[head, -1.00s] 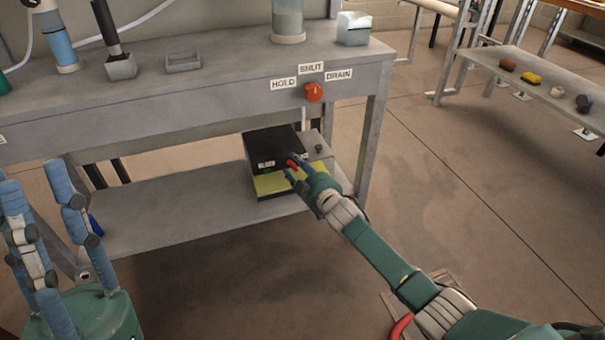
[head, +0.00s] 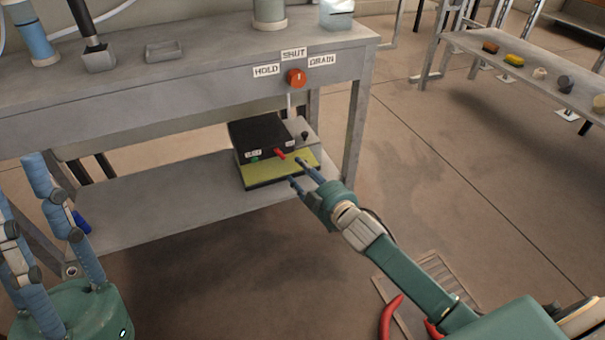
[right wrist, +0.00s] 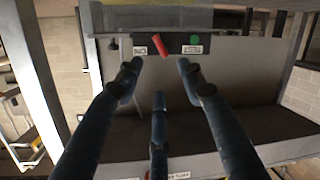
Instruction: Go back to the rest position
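My right gripper (head: 299,172) reaches in from the lower right of the head view. Its blue fingers are spread and empty, just in front of a black box with a red lever (head: 280,154). In the right wrist view the three fingers (right wrist: 158,85) stand apart, and the red lever (right wrist: 160,45) shows beyond their tips, with a gap. My left gripper (head: 45,205) is at the lower left of the head view, blue fingers pointing up and apart, with nothing between them.
The black box (head: 259,133) with a yellow-green front strip sits on the lower shelf (head: 150,200) of a grey workbench (head: 190,92). An orange-red knob (head: 297,78) is on the bench front among HOLD, SHUT and DRAIN labels. The floor (head: 450,180) at right is largely clear.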

